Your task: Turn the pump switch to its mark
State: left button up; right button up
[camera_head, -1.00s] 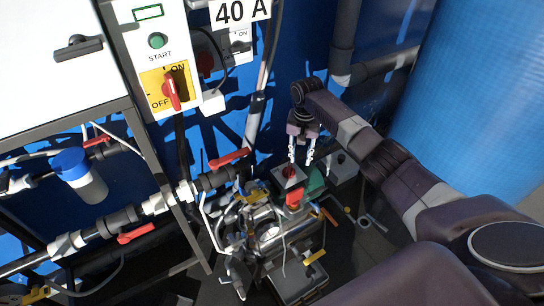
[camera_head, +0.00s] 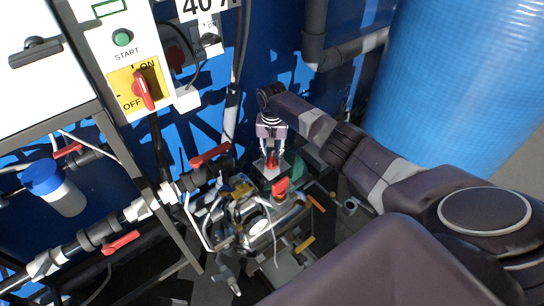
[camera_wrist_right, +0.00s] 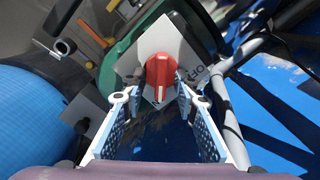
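The pump switch is a red knob (camera_wrist_right: 161,77) on a white plate (camera_wrist_right: 178,46) with black lettering, partly covered by my fingers. In the head view the red knob (camera_head: 271,161) sits on top of the pump group, beneath my right gripper (camera_head: 273,153). In the right wrist view my right gripper (camera_wrist_right: 158,92) is open, with one fingertip on each side of the knob. Small gaps seem to show beside the knob; I cannot tell whether either finger touches it. The mark cannot be made out. My left gripper is not in view.
A panel with a green START button (camera_head: 122,37) and a red ON/OFF switch (camera_head: 143,90) stands at the left. Pipes with red-handled valves (camera_head: 209,156) run near the pump. A large blue tank (camera_head: 465,90) fills the right. A red part (camera_head: 281,187) is just below the switch.

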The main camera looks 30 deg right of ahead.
jog(key=c, duration=0.8)
grip_shut()
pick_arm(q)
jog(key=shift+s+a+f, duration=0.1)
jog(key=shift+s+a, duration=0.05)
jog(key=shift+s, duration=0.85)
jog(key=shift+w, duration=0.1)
pick_arm(e)
jog(key=shift+w+n, duration=0.1)
jog(key=shift+n, duration=0.3)
jog(key=n, duration=0.2)
jog(key=shift+a+n, duration=0.15)
jog(key=shift+n, duration=0.25)
jog(key=n, duration=0.5)
jog(key=shift+w+a, duration=0.1)
jog(key=shift+a, duration=0.05)
jog(key=n, duration=0.5)
jog(key=shift+a+r, duration=0.1)
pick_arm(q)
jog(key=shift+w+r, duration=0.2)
pick_arm(e)
jog(key=n, duration=0.4)
jog(key=shift+a, duration=0.1)
jog(key=shift+n, duration=0.3)
